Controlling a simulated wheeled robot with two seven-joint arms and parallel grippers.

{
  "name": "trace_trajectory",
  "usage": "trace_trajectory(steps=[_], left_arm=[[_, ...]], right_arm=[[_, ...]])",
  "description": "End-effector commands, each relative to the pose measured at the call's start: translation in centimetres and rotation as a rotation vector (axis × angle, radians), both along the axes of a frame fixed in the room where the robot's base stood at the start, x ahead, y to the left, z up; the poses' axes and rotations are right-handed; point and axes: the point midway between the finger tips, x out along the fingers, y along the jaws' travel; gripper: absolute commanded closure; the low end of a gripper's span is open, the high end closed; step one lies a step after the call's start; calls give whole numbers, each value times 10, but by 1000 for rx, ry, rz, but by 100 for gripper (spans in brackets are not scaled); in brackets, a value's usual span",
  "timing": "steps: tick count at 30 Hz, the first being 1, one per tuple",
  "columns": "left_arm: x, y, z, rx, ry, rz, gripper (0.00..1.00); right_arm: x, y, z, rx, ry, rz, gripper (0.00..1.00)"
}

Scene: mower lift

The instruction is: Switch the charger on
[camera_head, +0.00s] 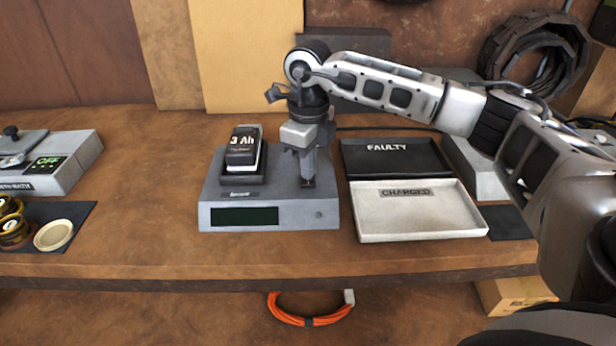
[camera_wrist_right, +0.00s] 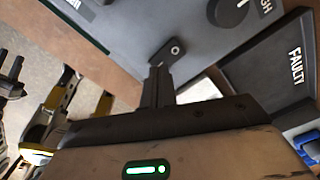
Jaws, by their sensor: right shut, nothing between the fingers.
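The grey charger (camera_head: 268,216) sits on the workbench, with a black battery (camera_head: 242,150) marked 3 Ah in its bay. Its front display (camera_head: 245,216) is dark. My right gripper (camera_head: 308,184) points down at the right part of the charger's top, shut and empty. In the right wrist view, its closed fingers (camera_wrist_right: 158,82) end close to a small dark lever (camera_wrist_right: 171,50) on the charger's top; I cannot tell whether they touch. A dark round knob (camera_wrist_right: 230,10) lies beyond, near lettering that is partly cut off. My left gripper is not in view.
Right of the charger are a black FAULTY tray (camera_head: 395,168) and a pale CHARGED tray (camera_head: 420,225), both empty. A grey device (camera_head: 70,165) with a green OFF display stands at the left. The bench between it and the charger is clear. An orange cable (camera_head: 300,322) lies below the bench.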

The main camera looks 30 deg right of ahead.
Motion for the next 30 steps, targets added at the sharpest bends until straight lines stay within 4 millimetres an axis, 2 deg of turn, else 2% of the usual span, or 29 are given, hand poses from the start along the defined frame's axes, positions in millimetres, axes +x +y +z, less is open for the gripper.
trace_trajectory(steps=[30], left_arm=[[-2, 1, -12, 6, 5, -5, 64]], right_arm=[[0, 0, -16, 0, 0, 0, 100]])
